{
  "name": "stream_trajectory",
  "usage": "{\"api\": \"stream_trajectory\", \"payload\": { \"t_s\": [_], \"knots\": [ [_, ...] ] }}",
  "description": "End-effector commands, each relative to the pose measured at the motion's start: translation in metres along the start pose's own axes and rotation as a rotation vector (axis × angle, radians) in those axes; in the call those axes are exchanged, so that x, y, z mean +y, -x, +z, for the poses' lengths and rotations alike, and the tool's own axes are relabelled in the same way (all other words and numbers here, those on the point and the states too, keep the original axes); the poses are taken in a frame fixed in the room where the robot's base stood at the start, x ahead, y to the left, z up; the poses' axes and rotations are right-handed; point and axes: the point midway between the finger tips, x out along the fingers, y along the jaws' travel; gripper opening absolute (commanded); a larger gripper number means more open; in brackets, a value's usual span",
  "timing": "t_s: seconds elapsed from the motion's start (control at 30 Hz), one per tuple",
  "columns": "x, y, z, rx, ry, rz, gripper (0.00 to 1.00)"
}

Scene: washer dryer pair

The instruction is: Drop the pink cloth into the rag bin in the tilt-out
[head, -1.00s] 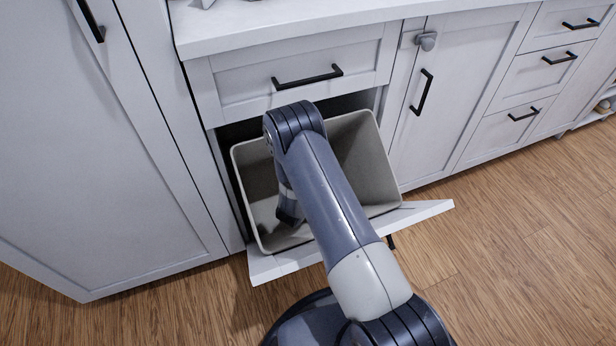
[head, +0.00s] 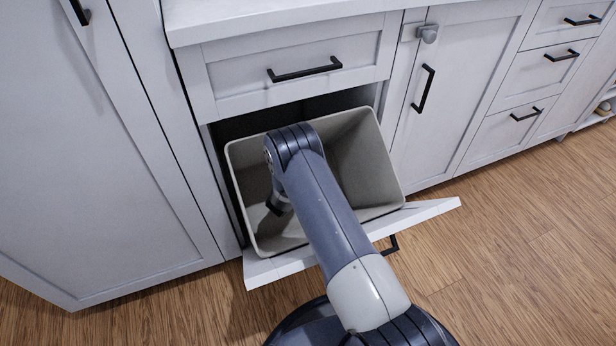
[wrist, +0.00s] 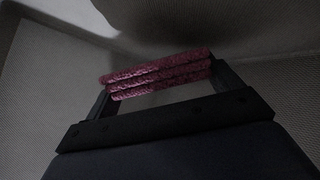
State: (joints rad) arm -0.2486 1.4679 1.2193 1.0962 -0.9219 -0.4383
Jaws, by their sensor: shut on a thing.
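The rag bin (head: 365,165) is a beige open-topped bin, tilted outward in the opened tilt-out door (head: 425,212) below a drawer. My arm reaches down into the bin's left part. The pink cloth (wrist: 155,74) shows in the wrist view as a folded stack of several layers. My gripper (wrist: 160,90) is shut on the cloth, with a finger at each end of it. The bin's textured walls surround it in the wrist view. In the head view my arm hides the cloth and the fingertips.
A drawer with a black handle (head: 304,70) and the countertop (head: 250,22) are above the bin. A tall cabinet door (head: 90,150) stands at left. A cupboard door with a grey knob lock (head: 428,34) is at right. Wood floor (head: 500,250) is clear at right.

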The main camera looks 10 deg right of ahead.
Motion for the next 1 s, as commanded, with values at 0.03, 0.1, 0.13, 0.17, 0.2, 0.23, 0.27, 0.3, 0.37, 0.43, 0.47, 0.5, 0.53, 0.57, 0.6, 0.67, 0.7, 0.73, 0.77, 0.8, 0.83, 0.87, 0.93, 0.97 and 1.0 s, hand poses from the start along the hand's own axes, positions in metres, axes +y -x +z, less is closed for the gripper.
{"api": "stream_trajectory", "payload": {
  "t_s": [0.03, 0.1, 0.13, 0.17, 0.2, 0.23, 0.27, 0.3, 0.37, 0.43, 0.47, 0.5, 0.53, 0.57, 0.6, 0.67, 0.7, 0.73, 0.77, 0.8, 0.83, 0.87, 0.93, 0.97, 1.0],
  "knots": [
    [-0.0004, 0.0003, -0.0012, 0.001, -0.001, -0.001, 0.61],
    [-0.0003, 0.0004, -0.0015, 0.001, -0.001, -0.001, 0.61],
    [-0.0003, 0.0005, -0.0015, 0.001, -0.001, -0.001, 0.61],
    [-0.0003, 0.0005, -0.0014, 0.001, -0.001, -0.001, 0.61],
    [-0.0003, 0.0003, -0.0009, 0.001, -0.001, -0.001, 0.61],
    [-0.0003, -0.0001, 0.0001, 0.001, -0.001, -0.001, 0.61],
    [-0.0003, -0.0005, 0.0012, 0.001, -0.001, -0.001, 0.61],
    [-0.0003, -0.0011, 0.0026, 0.001, -0.001, -0.001, 0.61],
    [-0.0003, -0.0017, 0.0041, 0.001, -0.001, -0.001, 0.61],
    [-0.0003, -0.0024, 0.0057, 0.001, -0.001, -0.001, 0.61],
    [-0.0003, -0.0027, 0.0065, 0.001, -0.001, -0.001, 0.61],
    [-0.0003, -0.0021, 0.0050, 0.001, -0.001, -0.001, 0.89],
    [-0.0003, -0.0020, 0.0048, 0.001, -0.001, -0.001, 0.91],
    [-0.0003, -0.0020, 0.0048, 0.001, -0.001, -0.001, 0.93],
    [-0.0003, -0.0020, 0.0048, 0.001, -0.001, -0.001, 0.97],
    [-0.0002, -0.0019, 0.0048, 0.001, -0.001, -0.001, 1.00],
    [-0.0002, -0.0019, 0.0048, 0.001, -0.001, -0.001, 1.00],
    [-0.0002, -0.0019, 0.0048, 0.001, -0.001, -0.001, 1.00],
    [-0.0002, -0.0019, 0.0048, 0.001, -0.001, -0.001, 1.00],
    [-0.0002, -0.0019, 0.0049, 0.001, -0.001, -0.001, 1.00],
    [-0.0002, -0.0019, 0.0047, 0.001, -0.001, -0.001, 1.00],
    [-0.0002, -0.0017, 0.0044, 0.001, -0.001, -0.001, 1.00],
    [-0.0002, -0.0008, 0.0020, 0.001, -0.001, -0.001, 1.00],
    [-0.0002, -0.0001, 0.0004, 0.001, -0.001, -0.001, 1.00],
    [-0.0002, 0.0010, -0.0023, 0.001, -0.001, -0.001, 1.00]
  ]
}}
